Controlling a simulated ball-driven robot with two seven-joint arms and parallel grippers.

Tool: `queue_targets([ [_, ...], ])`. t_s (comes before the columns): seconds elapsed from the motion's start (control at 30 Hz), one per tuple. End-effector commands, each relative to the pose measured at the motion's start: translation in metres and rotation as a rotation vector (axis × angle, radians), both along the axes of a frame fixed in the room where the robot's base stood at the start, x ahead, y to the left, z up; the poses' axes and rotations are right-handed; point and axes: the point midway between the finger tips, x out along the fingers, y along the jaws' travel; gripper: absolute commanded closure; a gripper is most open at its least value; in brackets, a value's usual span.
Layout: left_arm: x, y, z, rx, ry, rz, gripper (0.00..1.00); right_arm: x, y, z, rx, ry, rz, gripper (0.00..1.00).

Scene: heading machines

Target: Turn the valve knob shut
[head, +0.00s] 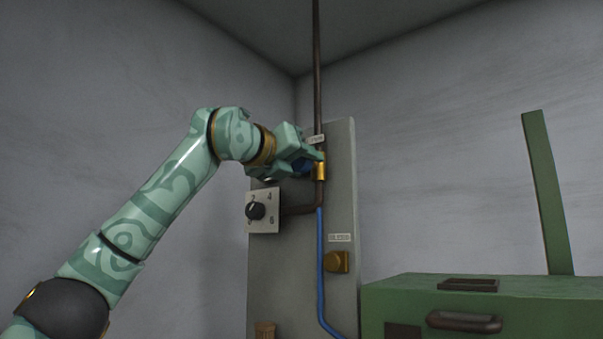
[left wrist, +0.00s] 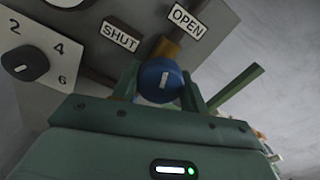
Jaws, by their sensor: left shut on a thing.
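The blue valve knob (left wrist: 161,82) shows between the fingers of my left gripper in the left wrist view, with a white mark on its face. In the head view the knob (head: 302,166) is mostly hidden by the gripper, beside a brass valve body (head: 320,168). My left gripper (head: 300,158) is shut on the knob; its fingers show on both sides of it in the left wrist view (left wrist: 162,90). A SHUT label (left wrist: 120,36) and an OPEN label (left wrist: 187,22) are on the panel near the knob. My right gripper is not in view.
A numbered black dial (head: 257,211) sits on the grey panel (head: 345,200) below my gripper. A green box (head: 420,300) with a handle stands at lower right.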

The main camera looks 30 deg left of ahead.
Motion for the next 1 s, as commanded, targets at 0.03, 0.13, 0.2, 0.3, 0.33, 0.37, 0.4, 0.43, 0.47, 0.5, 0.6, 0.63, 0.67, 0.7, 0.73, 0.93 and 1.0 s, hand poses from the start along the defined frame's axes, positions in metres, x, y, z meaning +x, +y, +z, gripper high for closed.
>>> queue_targets([
  [0.03,0.0,0.0,-0.003,-0.046,0.001,0.0,0.79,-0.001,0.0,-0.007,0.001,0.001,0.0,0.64],
  [0.13,0.0,0.0,-0.002,-0.14,0.008,0.0,0.79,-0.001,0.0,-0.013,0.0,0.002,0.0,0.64],
  [0.2,0.0,0.0,-0.002,-0.207,0.015,0.0,0.79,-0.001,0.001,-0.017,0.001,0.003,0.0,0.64],
  [0.3,0.0,-0.001,-0.001,-0.301,0.021,0.0,0.79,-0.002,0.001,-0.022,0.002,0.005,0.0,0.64],
  [0.33,0.0,0.0,-0.001,-0.329,0.023,0.001,0.79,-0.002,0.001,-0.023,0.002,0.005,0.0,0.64],
  [0.37,0.0,0.0,-0.001,-0.358,0.026,0.001,0.79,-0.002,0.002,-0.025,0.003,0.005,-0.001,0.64],
  [0.4,0.0,-0.001,-0.001,-0.396,0.029,0.0,0.79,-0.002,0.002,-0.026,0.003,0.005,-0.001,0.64],
  [0.43,0.0,-0.001,0.0,-0.426,0.031,0.0,0.79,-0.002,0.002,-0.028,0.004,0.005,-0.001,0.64],
  [0.47,0.0,-0.001,0.0,-0.453,0.033,0.0,0.79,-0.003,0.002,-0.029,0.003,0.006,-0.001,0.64],
  [0.5,0.0,-0.001,0.0,-0.491,0.036,0.0,0.79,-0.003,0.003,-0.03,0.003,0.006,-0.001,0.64],
  [0.6,0.0,-0.001,0.0,-0.586,0.043,0.0,0.79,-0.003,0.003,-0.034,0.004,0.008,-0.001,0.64],
  [0.63,0.0,-0.001,0.0,-0.613,0.046,0.0,0.79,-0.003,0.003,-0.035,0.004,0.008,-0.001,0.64],
  [0.67,0.0,-0.001,0.0,-0.641,0.048,0.0,0.79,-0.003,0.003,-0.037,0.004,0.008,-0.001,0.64],
  [0.7,0.0,-0.001,0.0,-0.68,0.052,0.001,0.79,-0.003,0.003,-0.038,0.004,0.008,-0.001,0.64],
  [0.73,0.0,-0.001,0.0,-0.709,0.055,0.001,0.79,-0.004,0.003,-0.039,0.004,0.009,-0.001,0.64],
  [0.93,0.0,-0.001,0.001,-0.889,0.067,0.001,0.79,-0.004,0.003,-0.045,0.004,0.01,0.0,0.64],
  [1.0,0.0,-0.001,0.002,-0.948,0.072,0.001,0.79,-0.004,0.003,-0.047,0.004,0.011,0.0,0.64],
])
